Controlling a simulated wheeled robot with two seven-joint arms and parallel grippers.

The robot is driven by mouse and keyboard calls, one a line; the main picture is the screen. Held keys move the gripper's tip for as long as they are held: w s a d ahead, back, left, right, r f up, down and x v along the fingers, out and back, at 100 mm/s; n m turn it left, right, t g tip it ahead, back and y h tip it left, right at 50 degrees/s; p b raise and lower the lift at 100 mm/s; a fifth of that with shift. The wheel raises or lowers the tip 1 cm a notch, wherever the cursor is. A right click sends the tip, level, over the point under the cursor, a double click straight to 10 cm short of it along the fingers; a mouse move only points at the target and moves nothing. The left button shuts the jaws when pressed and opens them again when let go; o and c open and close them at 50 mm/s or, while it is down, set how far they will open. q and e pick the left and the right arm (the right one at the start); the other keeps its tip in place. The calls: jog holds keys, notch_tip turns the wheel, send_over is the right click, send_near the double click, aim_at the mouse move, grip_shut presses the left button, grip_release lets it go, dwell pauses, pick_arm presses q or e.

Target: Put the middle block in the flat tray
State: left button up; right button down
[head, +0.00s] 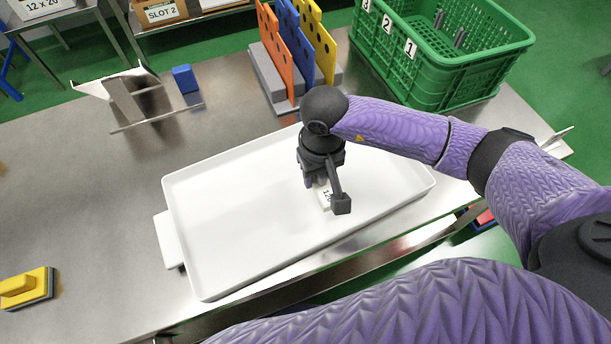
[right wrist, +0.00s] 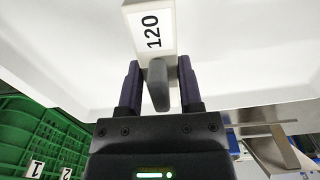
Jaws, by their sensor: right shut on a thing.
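The flat tray (head: 215,262) is a wide white tray with a low rim on the metal table. My right gripper (head: 328,190) is over the tray's right half and is shut on a white block labelled 120 (head: 325,199). In the right wrist view, the block (right wrist: 150,30) sits ahead of my gripper (right wrist: 160,90), with its grey handle-like part between the two fingers. White tray surface fills the background there. I cannot tell whether the block touches the tray floor. My left gripper is not in view.
A green crate (head: 470,75) with number cards stands at the back right. Orange, blue and yellow panels (head: 312,50) stand upright in a grey base behind the tray. A small blue block (head: 185,78) and a metal stand (head: 128,98) are at the back left. A yellow-topped object (head: 25,285) lies front left.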

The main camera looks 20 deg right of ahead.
aim_at(318, 189)
notch_tip(318, 189, down, 5)
jog(key=shift+f+b, duration=0.2)
jog(key=shift+b, duration=0.4)
jog(key=shift+r, duration=0.1)
jog(key=c, duration=0.7)
grip_release()
jog(key=shift+f, duration=0.2)
jog(key=o, duration=0.4)
jog(key=shift+r, duration=0.1)
jog(key=shift+o, duration=0.2)
